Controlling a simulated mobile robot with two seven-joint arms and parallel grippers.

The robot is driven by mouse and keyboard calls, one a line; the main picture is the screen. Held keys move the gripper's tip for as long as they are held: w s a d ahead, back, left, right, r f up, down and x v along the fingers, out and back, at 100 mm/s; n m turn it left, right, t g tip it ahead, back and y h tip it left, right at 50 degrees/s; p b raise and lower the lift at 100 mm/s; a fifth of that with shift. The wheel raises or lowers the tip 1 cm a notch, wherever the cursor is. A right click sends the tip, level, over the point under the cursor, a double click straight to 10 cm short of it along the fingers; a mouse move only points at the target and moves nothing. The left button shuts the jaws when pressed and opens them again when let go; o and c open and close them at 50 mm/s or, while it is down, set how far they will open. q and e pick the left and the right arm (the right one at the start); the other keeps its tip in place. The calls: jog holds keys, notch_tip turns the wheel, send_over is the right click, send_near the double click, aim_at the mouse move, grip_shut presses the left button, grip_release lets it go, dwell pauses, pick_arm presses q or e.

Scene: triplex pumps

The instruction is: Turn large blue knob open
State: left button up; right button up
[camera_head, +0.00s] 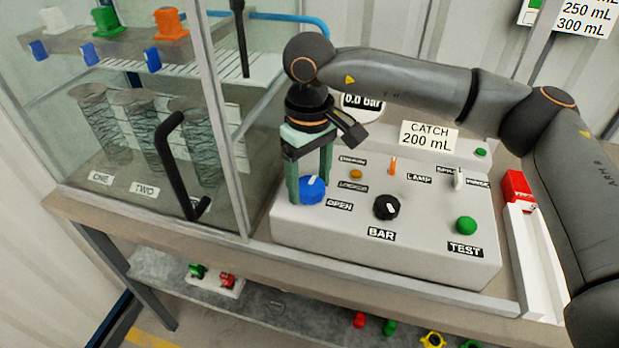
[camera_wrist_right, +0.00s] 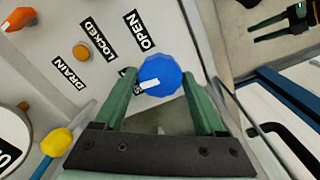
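The large blue knob (camera_head: 313,190) is at the left front of the white control panel (camera_head: 290,233), above the OPEN label (camera_head: 339,207). My right gripper (camera_head: 309,188) points down with its green fingers on both sides of the knob. In the right wrist view, the knob (camera_wrist_right: 161,72) fills the space between the fingertips (camera_wrist_right: 160,78), which appear to touch it. The knob's white pointer mark (camera_wrist_right: 150,85) points toward a partly hidden label, away from the OPEN label (camera_wrist_right: 140,31).
A glass cabinet with a black handle (camera_head: 168,165) stands close left of my right gripper. An orange knob (camera_head: 355,174), black BAR knob (camera_head: 386,207), green TEST button (camera_head: 465,225) and orange lever (camera_head: 393,166) share the panel. A red block (camera_head: 517,186) is at the right.

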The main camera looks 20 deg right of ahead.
jog(key=c, duration=0.9)
pick_arm(q)
jog(key=shift+w, duration=0.1)
pick_arm(e)
jog(key=shift+c, duration=0.2)
